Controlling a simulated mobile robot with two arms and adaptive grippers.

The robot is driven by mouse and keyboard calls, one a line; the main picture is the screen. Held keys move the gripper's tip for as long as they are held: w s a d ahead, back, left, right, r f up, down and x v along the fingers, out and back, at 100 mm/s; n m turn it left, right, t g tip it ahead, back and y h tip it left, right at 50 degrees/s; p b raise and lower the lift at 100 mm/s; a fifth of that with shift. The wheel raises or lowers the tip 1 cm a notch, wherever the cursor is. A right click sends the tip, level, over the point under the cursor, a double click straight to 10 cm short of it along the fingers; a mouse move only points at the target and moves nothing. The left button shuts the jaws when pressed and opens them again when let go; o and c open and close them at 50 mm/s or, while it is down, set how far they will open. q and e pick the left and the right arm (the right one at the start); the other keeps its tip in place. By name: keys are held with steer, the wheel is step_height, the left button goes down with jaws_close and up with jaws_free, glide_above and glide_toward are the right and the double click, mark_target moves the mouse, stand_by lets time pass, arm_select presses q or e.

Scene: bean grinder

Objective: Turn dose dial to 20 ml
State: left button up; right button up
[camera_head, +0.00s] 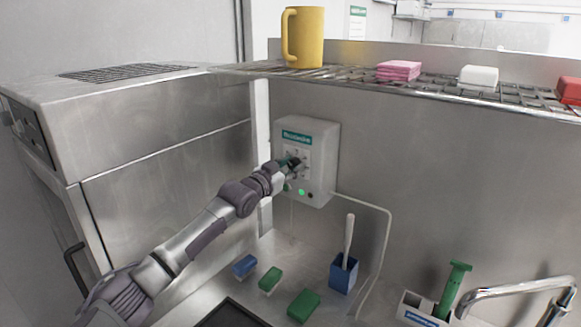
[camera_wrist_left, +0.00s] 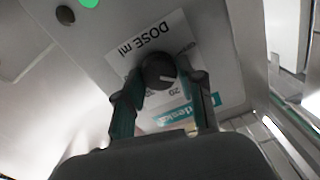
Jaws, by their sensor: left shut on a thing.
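The dispenser box (camera_head: 318,145) is white with a green label and hangs on the steel back wall. My left gripper (camera_head: 297,163) is at its front face and covers most of the dial in the head view. In the left wrist view, the dark round dose dial (camera_wrist_left: 159,71) sits on a white plate marked "DOSE ml" (camera_wrist_left: 140,42). My left gripper (camera_wrist_left: 160,88) has one finger on each side of the dial and is shut on it. A light pointer mark shows on the dial. Part of the scale is hidden by the fingers. My right gripper is not in view.
A green light (camera_head: 301,192) glows low on the box. A wire shelf (camera_head: 350,78) above holds a yellow jug (camera_head: 304,37) and sponges. Below stand a blue holder (camera_head: 343,273) with a brush, several small blocks and a tap (camera_head: 515,290). A steel machine (camera_head: 160,130) stands left.

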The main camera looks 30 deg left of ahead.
arm_select(q)
steer(key=shift+m, duration=2)
steer(key=m+p, duration=0.1)
steer(key=m, duration=0.4)
steer(key=shift+f+m, duration=0.1)
steer(key=shift+m, duration=0.2)
steer(key=shift+d, duration=0.1)
steer(key=o, duration=1.1)
steer(key=shift+o, duration=0.2)
steer(key=shift+s, duration=0.1)
